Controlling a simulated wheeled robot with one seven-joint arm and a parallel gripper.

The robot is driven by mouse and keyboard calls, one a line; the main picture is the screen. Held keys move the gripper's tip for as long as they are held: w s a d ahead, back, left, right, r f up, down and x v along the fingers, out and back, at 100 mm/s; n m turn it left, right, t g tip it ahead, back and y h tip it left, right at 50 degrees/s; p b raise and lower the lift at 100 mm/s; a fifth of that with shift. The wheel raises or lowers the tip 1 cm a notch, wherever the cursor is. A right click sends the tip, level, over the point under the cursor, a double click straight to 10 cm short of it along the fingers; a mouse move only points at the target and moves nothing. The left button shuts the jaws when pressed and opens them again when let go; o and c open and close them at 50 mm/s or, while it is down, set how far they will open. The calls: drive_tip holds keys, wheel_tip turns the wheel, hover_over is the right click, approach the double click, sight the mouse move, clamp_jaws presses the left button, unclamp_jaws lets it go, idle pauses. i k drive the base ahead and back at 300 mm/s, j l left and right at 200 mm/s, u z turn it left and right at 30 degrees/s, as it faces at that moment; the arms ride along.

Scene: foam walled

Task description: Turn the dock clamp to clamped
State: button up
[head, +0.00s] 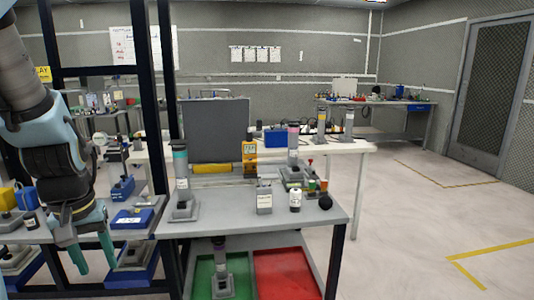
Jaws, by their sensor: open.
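My gripper (97,265) hangs at the left of the head view, pointing down, with its two teal fingers apart and nothing between them. It is left of the grey bench (232,222) and apart from it. On that bench a grey cylinder with a teal band (181,165) stands upright in a grey base (184,208) at the left. A second cylinder with a purple top (293,142) stands upright at the back right. I cannot tell for sure which fixture is the dock clamp, or how any clamp is turned.
A dark upright panel (217,130) and a yellow device (249,158) stand at the bench's back. A grey block (264,198), a white bottle (295,200) and a black ball (325,202) stand in front. Green (204,278) and red (285,275) trays lie below. The right floor is clear.

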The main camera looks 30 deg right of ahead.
sight(310, 160)
drive_tip(key=l+u, duration=0.25)
drive_tip(key=l, duration=0.15)
drive_tip(key=k+l+u, duration=0.1)
drive_tip(key=l+u, duration=0.2)
drive_tip(key=l, duration=0.15)
drive_tip(key=k+l+u, duration=0.1)
drive_tip(key=l+u, duration=0.15)
drive_tip(key=l, duration=0.15)
drive_tip(key=k+l+u, duration=0.25)
drive_tip(key=k+l, duration=0.1)
drive_tip(key=l, duration=0.3)
drive_tip(key=k+l, duration=0.1)
drive_tip(key=l, duration=0.3)
drive_tip(key=k+l+u, duration=0.1)
drive_tip(key=l, duration=0.35)
drive_tip(key=k+l, duration=0.15)
drive_tip(key=l, duration=0.25)
drive_tip(key=k+l, duration=0.1)
drive_tip(key=l, duration=0.3)
drive_tip(key=i, duration=0.35)
drive_tip(key=u, duration=0.05)
